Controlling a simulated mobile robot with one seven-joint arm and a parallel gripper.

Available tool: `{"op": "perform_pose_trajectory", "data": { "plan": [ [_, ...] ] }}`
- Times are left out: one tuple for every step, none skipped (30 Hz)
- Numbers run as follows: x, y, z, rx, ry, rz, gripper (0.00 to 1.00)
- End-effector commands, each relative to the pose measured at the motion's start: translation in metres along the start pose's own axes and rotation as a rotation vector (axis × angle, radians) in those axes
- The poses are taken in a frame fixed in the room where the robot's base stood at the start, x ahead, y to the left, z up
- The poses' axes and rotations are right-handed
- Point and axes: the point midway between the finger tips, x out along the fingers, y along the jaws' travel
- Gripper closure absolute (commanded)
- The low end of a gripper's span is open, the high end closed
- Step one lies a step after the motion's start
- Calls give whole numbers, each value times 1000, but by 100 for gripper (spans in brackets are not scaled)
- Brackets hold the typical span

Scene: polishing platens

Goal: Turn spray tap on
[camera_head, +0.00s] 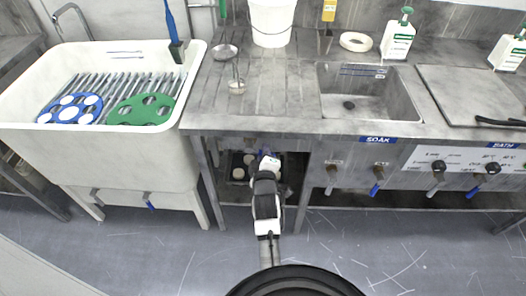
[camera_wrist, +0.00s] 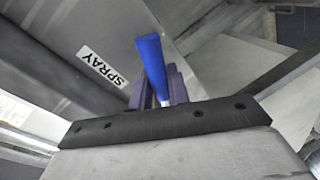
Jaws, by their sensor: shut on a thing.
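The spray tap's blue lever (camera_wrist: 150,62) shows in the wrist view, beside a white SPRAY label (camera_wrist: 102,66) on a grey metal panel. My gripper (camera_wrist: 157,88) is shut on this lever, with one purple finger on each side of it. The lever's free end sticks out past the fingers. In the head view my gripper (camera_head: 267,157) is at the front of the metal bench, below its top edge and left of the SOAK label. My arm and gripper hide the spray tap there. I cannot see whether water runs.
Right of my gripper, SOAK taps (camera_head: 377,179) and BATH taps (camera_head: 437,170) stick out from the bench front (camera_head: 350,150). A white tub (camera_head: 95,158) with racks stands at left. A dark tray (camera_head: 238,168) with round pieces sits under the bench. The floor in front is clear.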

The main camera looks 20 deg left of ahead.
Motion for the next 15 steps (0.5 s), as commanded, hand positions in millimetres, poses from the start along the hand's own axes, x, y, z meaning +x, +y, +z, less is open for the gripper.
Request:
{"op": "perform_pose_trajectory", "data": {
  "plan": [
    [-1, 7, -3, -35, -5, 4, 100],
    [-1, 8, -3, -58, -10, 4, 100],
    [-1, 9, -3, -85, -15, 4, 100],
    [-1, 10, -3, -105, -19, 4, 100],
    [-1, 11, -4, -124, -23, 4, 100],
    [-1, 12, -4, -147, -27, 4, 100],
    [-2, 12, -4, -163, -31, 4, 100],
    [-2, 13, -4, -179, -33, 4, 100],
    [-2, 13, -4, -197, -37, 4, 100],
    [-2, 14, -4, -210, -40, 5, 100],
    [-2, 14, -4, -221, -42, 5, 100],
    [-2, 14, -4, -234, -45, 5, 100],
    [-2, 15, -4, -244, -46, 5, 100],
    [-2, 15, -4, -252, -48, 5, 100],
    [-2, 15, -4, -262, -50, 6, 100]
  ]
}}
